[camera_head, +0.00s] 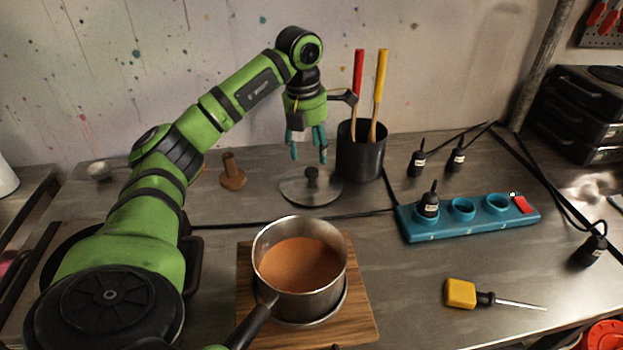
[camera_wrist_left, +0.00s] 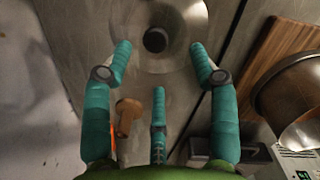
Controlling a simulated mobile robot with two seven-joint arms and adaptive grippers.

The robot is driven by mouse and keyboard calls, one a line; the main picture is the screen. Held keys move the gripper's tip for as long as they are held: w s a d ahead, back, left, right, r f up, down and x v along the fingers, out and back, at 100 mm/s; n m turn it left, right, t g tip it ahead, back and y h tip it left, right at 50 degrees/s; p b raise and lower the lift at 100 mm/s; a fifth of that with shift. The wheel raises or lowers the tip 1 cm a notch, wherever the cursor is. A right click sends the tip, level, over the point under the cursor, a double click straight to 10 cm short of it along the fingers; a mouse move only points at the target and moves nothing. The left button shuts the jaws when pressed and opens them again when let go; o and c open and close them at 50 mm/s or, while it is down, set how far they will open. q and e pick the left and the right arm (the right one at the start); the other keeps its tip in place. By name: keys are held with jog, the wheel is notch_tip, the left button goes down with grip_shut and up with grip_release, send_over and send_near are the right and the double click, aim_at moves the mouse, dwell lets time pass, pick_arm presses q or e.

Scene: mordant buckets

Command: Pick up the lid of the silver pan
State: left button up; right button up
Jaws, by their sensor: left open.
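The silver lid (camera_head: 296,190) lies flat on the metal table, with a black knob (camera_head: 312,175) on top. In the left wrist view the lid (camera_wrist_left: 192,20) is at the top, its knob (camera_wrist_left: 155,40) a little ahead of the fingertips. My left gripper (camera_head: 308,150) is open and empty, fingers pointing down just above the lid, slightly left of the knob. The silver pan (camera_head: 258,262) stands nearer on a wooden board (camera_head: 362,310), uncovered, with orange-brown liquid inside. It also shows in the left wrist view (camera_wrist_left: 285,95). My right gripper does not show.
A black pot (camera_head: 361,160) with red- and yellow-handled utensils stands close behind the lid. Cables cross the table.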

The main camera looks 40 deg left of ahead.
aim_at(311, 170)
pick_arm(q)
jog(key=shift+f, duration=0.85)
jog(key=f, duration=0.1)
jog(key=f+p, duration=0.1)
jog(key=f, duration=0.3)
jog(key=shift+w+a+f, duration=0.1)
jog(key=shift+w+a, duration=0.2)
jog(key=shift+w, duration=0.1)
jog(key=shift+w+f, duration=0.1)
jog(key=shift+f, duration=0.35)
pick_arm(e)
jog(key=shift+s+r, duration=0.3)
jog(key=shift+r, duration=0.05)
pick_arm(q)
grip_shut()
